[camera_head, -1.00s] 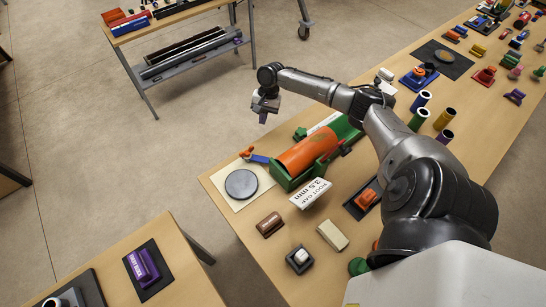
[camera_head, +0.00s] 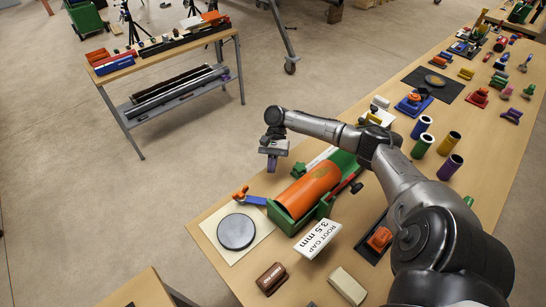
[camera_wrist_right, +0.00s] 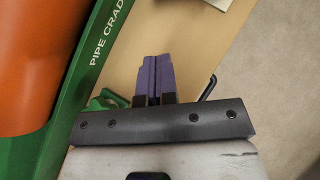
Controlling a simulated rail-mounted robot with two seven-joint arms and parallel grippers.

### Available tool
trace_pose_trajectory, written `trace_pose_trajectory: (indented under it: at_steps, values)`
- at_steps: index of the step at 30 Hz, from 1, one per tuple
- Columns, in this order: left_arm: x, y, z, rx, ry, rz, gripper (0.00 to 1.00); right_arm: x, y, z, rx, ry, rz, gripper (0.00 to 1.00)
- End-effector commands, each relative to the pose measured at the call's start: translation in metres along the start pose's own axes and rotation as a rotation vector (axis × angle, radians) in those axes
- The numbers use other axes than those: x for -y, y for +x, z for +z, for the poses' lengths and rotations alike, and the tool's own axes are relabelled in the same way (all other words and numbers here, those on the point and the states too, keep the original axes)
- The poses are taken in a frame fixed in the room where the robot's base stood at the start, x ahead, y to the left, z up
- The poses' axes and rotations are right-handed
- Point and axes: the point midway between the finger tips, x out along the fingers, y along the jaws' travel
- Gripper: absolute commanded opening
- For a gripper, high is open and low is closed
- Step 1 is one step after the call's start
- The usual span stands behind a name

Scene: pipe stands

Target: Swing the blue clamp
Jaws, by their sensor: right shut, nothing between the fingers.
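The blue clamp (camera_head: 254,200) is a short blue lever with an orange knob (camera_head: 241,192) at its left end. It sticks out to the left from the near left end of the green pipe cradle (camera_head: 284,219). An orange pipe (camera_head: 308,190) lies in the cradle. My right gripper (camera_head: 271,166) is shut and empty, pointing down beyond the clamp and to the left of the cradle's far part. In the right wrist view its purple fingers (camera_wrist_right: 154,78) are together over the wooden table, beside the cradle. The blue clamp does not show there. My left gripper is not in view.
A grey disc (camera_head: 236,232) on a pale sheet lies left of the cradle. A white "ROOT GAP 3.5 mm" block (camera_head: 318,239) stands in front of it. A green part (camera_wrist_right: 104,101) and a thin black hook (camera_wrist_right: 209,88) are close to my fingers.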

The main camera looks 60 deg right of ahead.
Motion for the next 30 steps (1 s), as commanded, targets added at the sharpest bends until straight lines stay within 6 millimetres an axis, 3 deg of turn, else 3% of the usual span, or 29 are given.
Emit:
trace_pose_trajectory:
  at_steps: [6,12,30]
  values:
    - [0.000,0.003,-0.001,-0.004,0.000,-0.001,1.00,-0.001,0.041,-0.001,0.001,0.000,0.002,0.00]
    - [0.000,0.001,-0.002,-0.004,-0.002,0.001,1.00,-0.001,0.059,0.016,-0.001,-0.001,0.002,0.00]
    - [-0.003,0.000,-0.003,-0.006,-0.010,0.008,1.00,0.000,0.071,0.028,-0.002,0.001,-0.001,0.00]
